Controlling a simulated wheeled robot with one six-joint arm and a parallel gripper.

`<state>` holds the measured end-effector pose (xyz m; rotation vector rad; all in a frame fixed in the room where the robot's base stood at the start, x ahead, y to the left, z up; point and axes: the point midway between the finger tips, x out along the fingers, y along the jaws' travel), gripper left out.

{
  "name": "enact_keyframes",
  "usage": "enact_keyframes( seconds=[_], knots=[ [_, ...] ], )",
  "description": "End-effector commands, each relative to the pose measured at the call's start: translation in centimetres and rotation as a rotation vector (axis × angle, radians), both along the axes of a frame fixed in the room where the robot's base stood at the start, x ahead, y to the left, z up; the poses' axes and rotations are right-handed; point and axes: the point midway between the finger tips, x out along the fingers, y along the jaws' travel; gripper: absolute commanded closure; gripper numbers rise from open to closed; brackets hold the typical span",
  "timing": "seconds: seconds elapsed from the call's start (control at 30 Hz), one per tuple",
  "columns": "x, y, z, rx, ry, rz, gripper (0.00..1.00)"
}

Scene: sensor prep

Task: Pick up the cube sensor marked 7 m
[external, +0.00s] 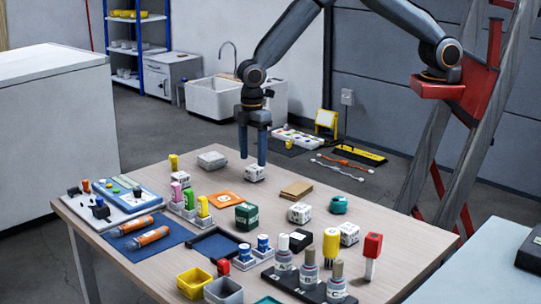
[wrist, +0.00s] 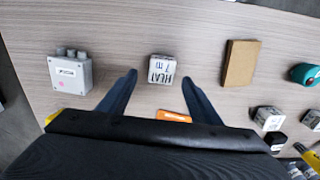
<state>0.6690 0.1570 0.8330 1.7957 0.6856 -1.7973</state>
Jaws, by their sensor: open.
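A white cube sensor (external: 254,174) stands on the table below my gripper (external: 253,159). In the wrist view the cube (wrist: 162,68) carries dark print that seems to read "7 m" under a larger word. My gripper (wrist: 160,78) is open, with one finger on each side of the cube in that view and a gap on both sides. In the external view the fingertips are at or just above the cube's top; the exact height is hard to tell. Two other white cubes, (external: 300,212) and (external: 348,233), stand nearer the front, their marks too small to read.
A grey box (wrist: 70,74) lies left of the cube and a flat brown block (wrist: 240,63) right of it in the wrist view. An orange piece (external: 226,201) and a dark green cube (external: 246,216) are nearer the front. Table around the cube is bare.

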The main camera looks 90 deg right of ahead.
Motion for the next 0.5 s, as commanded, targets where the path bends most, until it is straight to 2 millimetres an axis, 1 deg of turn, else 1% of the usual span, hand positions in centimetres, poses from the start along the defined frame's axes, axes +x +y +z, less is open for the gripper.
enact_keyframes(
  seconds=[0.13,0.3,0.4,0.5],
  knots=[
    [-0.2,0.0,-1.2,0.000,0.001,-0.001,0.42],
    [-0.6,-0.1,-3.3,-0.001,0.002,-0.001,0.42],
    [-0.5,-0.1,-4.5,0.000,0.001,-0.001,0.42],
    [-0.5,-0.1,-5.3,0.000,0.000,-0.001,0.42]
  ],
)
